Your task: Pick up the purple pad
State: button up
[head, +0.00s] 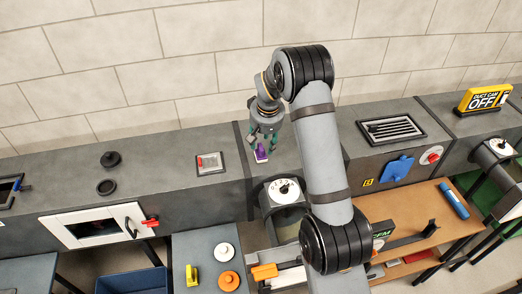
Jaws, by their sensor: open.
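The purple pad (261,153) is a small purple piece with a paler base edge, on top of the grey duct near the middle of the head view. My gripper (262,143) points down right at it, with its fingers open. The fingers hide part of the pad's upper side. I cannot tell whether they touch it or stand just above it.
A round white dial (285,190) is on the duct's front below. A small framed plate with a red mark (210,163) lies to the left, a dark vent grille (391,130) to the right. A tiled wall stands close behind. The duct top between is clear.

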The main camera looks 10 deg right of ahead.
jog(key=shift+x, duration=1.3)
jog(key=c, duration=0.3)
jog(key=c, duration=0.7)
grip_shut()
